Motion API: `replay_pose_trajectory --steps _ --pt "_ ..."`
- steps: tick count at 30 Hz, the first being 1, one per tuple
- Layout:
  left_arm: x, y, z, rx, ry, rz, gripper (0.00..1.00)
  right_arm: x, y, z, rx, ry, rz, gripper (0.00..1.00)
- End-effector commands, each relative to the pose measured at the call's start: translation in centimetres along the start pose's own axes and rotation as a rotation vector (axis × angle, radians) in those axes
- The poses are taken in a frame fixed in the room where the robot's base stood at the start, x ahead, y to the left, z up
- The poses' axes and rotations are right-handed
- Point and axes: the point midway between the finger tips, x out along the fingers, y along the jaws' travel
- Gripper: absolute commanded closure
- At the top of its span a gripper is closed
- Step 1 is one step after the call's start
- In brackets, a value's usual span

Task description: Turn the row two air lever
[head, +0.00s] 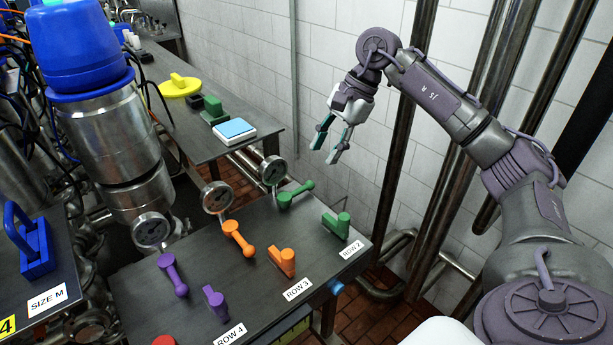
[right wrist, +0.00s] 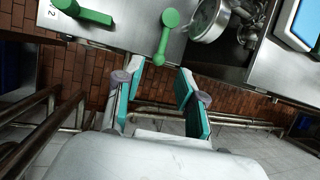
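The row with the "ROW 2" label (head: 351,249) on the dark table has two green valves. The nearer one is a block-shaped green handle (head: 337,226). The farther one is a green lever with a round knob (head: 295,194), beside a pressure gauge (head: 272,170). In the right wrist view this lever (right wrist: 165,38) is at the top centre and the block-shaped handle (right wrist: 82,11) is at the top left. I cannot tell which is the air lever. My right gripper (head: 327,145) is open and empty, above and apart from both. My left gripper is out of view.
Orange valves (head: 237,238) stand in row 3 and purple valves (head: 172,274) in row 4, left of the green ones. A second bench (head: 205,147) behind holds yellow, green and blue items. A tiled wall and vertical pipes (head: 405,130) stand at the right.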

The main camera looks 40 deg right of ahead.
Motion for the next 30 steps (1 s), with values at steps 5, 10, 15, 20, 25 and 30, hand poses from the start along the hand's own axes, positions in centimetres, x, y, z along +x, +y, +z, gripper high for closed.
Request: replay_pose_trajectory --steps 5,10,15,20,25,30 --pt "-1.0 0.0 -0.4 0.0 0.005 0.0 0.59 3.9 0.1 0.1 -0.001 -0.002 0.006 0.61" --pt "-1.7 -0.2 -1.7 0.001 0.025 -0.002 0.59 6.8 0.1 0.1 -0.001 -0.002 0.003 0.61" --pt "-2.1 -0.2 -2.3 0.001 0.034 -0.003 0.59 8.6 0.0 0.1 -0.002 -0.002 0.001 0.61" --pt "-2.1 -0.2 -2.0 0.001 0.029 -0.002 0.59 9.2 0.0 0.1 -0.002 -0.001 -0.001 0.61" --pt "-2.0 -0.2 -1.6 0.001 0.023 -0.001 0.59 9.2 0.0 0.0 -0.001 -0.001 -0.001 0.61" --pt "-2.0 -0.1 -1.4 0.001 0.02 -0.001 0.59 9.2 0.0 0.1 -0.001 -0.001 -0.001 0.82"
